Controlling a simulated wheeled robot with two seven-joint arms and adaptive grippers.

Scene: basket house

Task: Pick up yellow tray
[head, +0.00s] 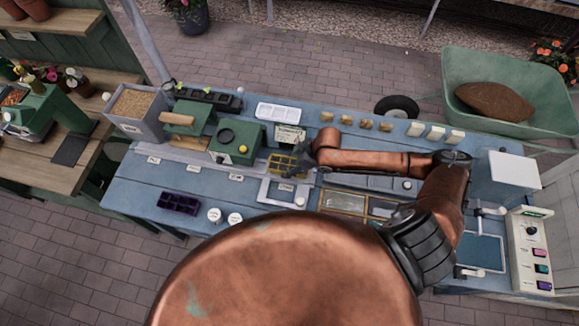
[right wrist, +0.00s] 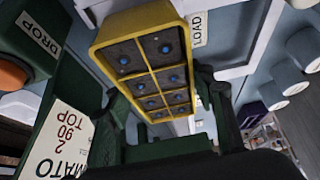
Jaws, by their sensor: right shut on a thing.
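The yellow tray (head: 281,163) is in the middle of the blue bench in the head view, in front of a small sign and right of a green machine. In the right wrist view the yellow tray (right wrist: 103,58) looks tilted and has several dark cells, each with a blue dot. My right gripper (head: 298,167) is at the tray's right side, shut on it. Its dark fingers show around the tray in the right wrist view. Whether the tray touches the bench is hard to tell. My left gripper is not in view.
The green machine (head: 238,143) stands close to the tray's left. A white frame (head: 267,194) lies in front, and its LOAD label (right wrist: 197,30) shows in the wrist view. A purple tray (head: 179,203) and white cups (head: 215,215) are at the front left. The left bench front has bare room.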

